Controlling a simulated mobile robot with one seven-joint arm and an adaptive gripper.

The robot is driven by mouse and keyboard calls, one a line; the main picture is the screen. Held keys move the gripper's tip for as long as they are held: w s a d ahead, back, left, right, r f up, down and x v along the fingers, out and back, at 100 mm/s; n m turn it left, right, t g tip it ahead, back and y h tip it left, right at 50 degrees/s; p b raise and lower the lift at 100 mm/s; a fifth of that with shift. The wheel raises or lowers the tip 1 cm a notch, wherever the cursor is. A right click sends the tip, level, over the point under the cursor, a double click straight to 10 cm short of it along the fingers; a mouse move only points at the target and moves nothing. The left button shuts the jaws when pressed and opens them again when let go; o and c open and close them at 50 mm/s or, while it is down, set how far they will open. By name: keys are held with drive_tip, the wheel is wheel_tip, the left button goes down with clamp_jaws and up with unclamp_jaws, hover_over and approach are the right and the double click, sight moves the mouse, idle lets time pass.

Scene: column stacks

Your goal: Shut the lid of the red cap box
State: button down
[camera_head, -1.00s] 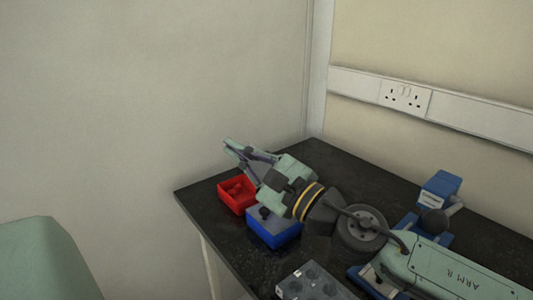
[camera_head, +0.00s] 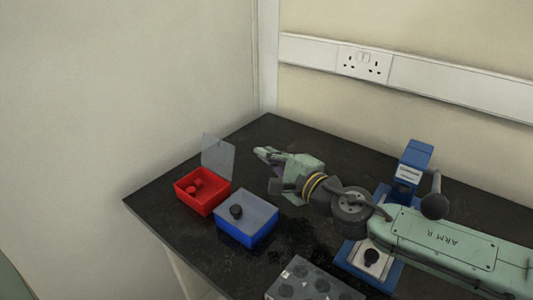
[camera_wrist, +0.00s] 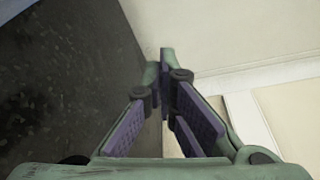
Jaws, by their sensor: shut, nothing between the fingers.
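The red cap box (camera_head: 204,203) stands near the left edge of the dark bench, with red caps (camera_head: 194,187) inside. Its clear lid (camera_head: 218,155) stands up at the back, so the box is open. My gripper (camera_head: 263,153) is to the right of the lid, above the bench, apart from the box. In the wrist view my gripper (camera_wrist: 165,70) has its fingertips together and holds nothing. The box is not visible in the wrist view.
A blue box (camera_head: 247,233) with a flat grey top and a dark knob (camera_head: 236,211) sits right beside the red box. A grey rack (camera_head: 312,283) is at the front. A blue and white device (camera_head: 411,165) stands at the right. Walls close off the back.

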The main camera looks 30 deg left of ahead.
sight(221, 155)
drive_tip(key=p+x, duration=0.2)
drive_tip(key=x, duration=0.5)
drive_tip(key=shift+a+r, duration=0.15)
drive_tip(key=s, duration=0.1)
drive_tip(key=s+p, duration=0.1)
drive_tip(key=shift+s+r, duration=0.35)
drive_tip(key=shift+r, duration=0.05)
drive_tip(key=shift+s, duration=0.6)
drive_tip(key=shift+d+b, duration=0.3)
drive_tip(key=shift+b, duration=0.05)
drive_tip(key=shift+b, duration=0.35)
